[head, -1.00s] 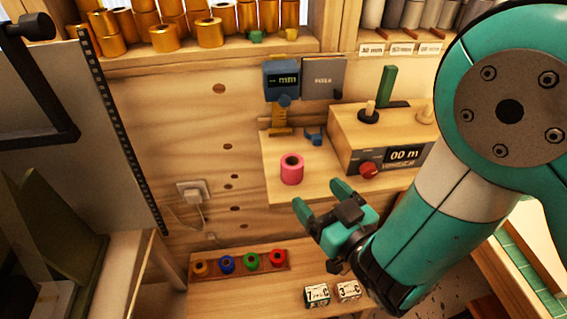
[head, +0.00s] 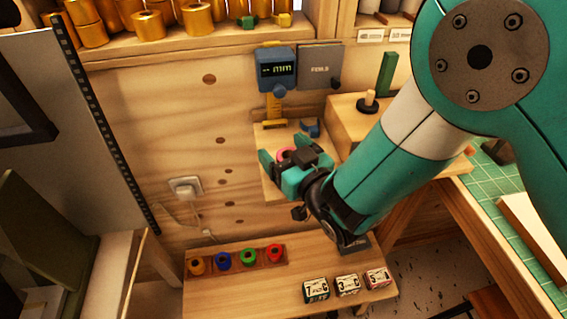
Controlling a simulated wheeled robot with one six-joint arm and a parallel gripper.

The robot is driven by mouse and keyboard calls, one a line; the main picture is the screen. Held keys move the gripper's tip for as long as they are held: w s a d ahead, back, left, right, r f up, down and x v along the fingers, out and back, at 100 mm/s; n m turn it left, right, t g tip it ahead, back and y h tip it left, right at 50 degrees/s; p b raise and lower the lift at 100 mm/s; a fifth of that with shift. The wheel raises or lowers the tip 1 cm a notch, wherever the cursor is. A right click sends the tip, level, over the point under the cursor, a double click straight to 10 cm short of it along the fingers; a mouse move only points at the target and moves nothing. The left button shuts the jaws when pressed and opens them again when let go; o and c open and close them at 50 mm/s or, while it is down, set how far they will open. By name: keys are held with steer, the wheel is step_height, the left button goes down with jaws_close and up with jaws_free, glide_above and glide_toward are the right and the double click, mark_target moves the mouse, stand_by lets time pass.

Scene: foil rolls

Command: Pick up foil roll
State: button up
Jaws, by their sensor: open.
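The pink foil roll (head: 285,155) stands on the small wooden shelf (head: 268,181) below the blue measuring device. Only its upper part shows; my gripper covers the rest. My gripper (head: 279,160) is open, with its two green fingers at the roll's place, one seen to its left and one above and to its right. I cannot tell whether the fingers touch the roll or are level with it.
A blue gauge (head: 276,70) and a grey panel (head: 316,68) are behind. A wooden box (head: 350,124) stands to the right. Below, a lower bench (head: 245,293) holds a rack of small coloured rolls (head: 223,261) and several number blocks (head: 347,285). Gold rolls (head: 198,18) fill the upper shelf.

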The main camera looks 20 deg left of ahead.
steer(key=c, duration=1.1)
steer(key=shift+r, duration=0.1)
